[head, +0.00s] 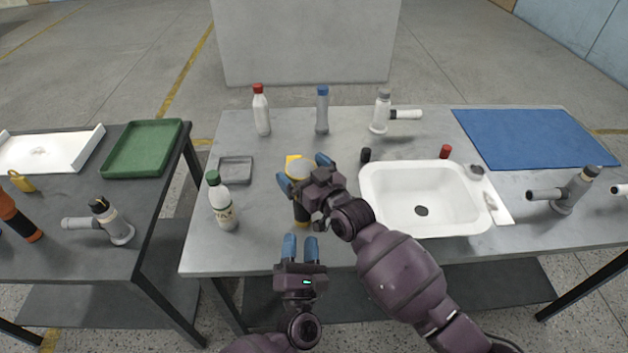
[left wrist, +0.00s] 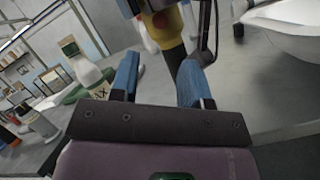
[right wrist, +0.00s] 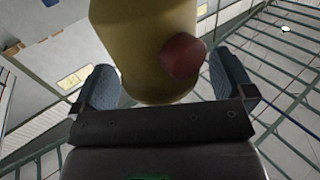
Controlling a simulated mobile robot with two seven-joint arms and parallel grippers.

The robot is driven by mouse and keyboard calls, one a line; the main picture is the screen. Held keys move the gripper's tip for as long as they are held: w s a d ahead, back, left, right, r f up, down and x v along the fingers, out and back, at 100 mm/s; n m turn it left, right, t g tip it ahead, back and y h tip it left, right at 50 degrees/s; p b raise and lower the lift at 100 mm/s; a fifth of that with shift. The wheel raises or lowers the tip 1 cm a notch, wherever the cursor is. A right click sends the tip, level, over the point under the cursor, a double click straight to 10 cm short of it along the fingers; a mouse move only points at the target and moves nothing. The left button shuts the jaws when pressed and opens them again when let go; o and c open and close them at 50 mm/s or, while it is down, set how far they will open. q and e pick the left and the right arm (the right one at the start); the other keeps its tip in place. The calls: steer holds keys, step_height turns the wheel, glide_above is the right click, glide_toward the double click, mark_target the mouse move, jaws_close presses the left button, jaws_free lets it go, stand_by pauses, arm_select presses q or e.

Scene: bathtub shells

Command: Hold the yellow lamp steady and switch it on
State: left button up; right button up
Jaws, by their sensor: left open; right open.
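The yellow lamp (head: 294,159) stands upright on the grey table, with a pale round top and a dark lower handle (head: 302,216). Its red button (right wrist: 183,57) faces my right gripper, and the button also shows in the left wrist view (left wrist: 160,19). My right gripper (head: 303,172) is open, its fingers on either side of the lamp's yellow head. It partly hides the lamp in the head view. My left gripper (head: 300,240) is open and empty on the near side of the lamp, pointing at the dark handle (left wrist: 175,55), which is beyond its fingertips.
A white bottle with a green cap (head: 222,205) stands left of the lamp. A grey tray (head: 236,181) lies behind that bottle. A white sink (head: 372,205) is to the right, with a small black cylinder (head: 366,155) by its corner.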

steer(key=shift+w+a, duration=0.35)
steer(key=shift+w, duration=0.15)
steer(key=shift+c, duration=0.3)
steer(key=c, duration=0.9)
arm_select(q)
jaws_close()
arm_select(e)
steer(key=shift+c, duration=0.2)
stand_by(2.4)
